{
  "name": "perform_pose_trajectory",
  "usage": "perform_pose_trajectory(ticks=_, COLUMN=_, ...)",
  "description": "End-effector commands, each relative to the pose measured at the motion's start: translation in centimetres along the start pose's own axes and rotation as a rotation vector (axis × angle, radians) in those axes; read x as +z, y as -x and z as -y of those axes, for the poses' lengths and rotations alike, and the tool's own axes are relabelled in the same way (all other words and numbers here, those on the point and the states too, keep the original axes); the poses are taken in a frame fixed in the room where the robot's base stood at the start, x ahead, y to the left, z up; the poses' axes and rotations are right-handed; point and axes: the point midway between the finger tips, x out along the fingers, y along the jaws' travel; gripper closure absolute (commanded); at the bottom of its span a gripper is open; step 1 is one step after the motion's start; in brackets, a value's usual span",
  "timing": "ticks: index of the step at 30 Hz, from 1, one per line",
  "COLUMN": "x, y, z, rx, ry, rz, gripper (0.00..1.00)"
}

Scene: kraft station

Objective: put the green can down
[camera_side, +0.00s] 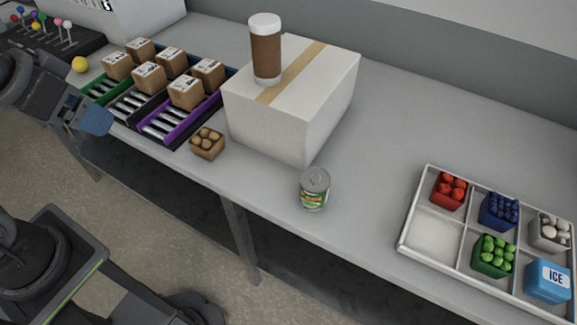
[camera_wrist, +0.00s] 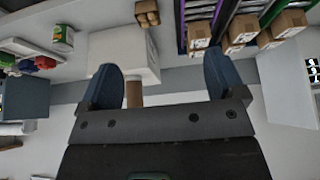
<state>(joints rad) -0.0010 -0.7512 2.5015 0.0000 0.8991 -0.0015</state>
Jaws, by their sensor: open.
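The green can (camera_side: 315,189) stands upright on the grey table (camera_side: 385,125), near the front edge and just in front of the white box. It also shows in the wrist view (camera_wrist: 64,38), at the upper left. My gripper (camera_side: 98,120) is at the left of the side view, by the table's front edge and well away from the can. In the wrist view its two blue fingers (camera_wrist: 163,85) are spread apart with nothing held between them.
A white box (camera_side: 285,110) bears a brown cup (camera_side: 266,50). A brown punnet (camera_side: 207,143) sits left of the can. Small cartons (camera_side: 187,92) stand on roller lanes further left. A divided white tray (camera_side: 428,235) with several punnets is at right. Table is clear between can and tray.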

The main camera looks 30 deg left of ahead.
Motion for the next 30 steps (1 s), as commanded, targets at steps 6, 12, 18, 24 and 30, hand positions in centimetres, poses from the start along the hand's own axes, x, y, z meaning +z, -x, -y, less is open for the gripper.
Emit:
perform_pose_trajectory(ticks=6, x=-1.0, y=-0.8, z=-1.6, rx=0.051, ry=-0.031, rz=-0.025, gripper=0.11)
perform_pose_trajectory(ticks=12, x=-4.2, y=-4.1, z=-9.0, rx=0.251, ry=-0.104, rz=-0.147, gripper=0.11)
perform_pose_trajectory(ticks=18, x=-5.3, y=-7.7, z=-17.3, rx=0.381, ry=-0.116, rz=-0.287, gripper=0.11)
perform_pose_trajectory(ticks=24, x=-3.2, y=-11.4, z=-23.3, rx=0.372, ry=-0.128, rz=-0.434, gripper=0.11)
perform_pose_trajectory(ticks=30, x=0.0, y=-13.7, z=-26.0, rx=0.286, ry=-0.179, rz=-0.586, gripper=0.11)
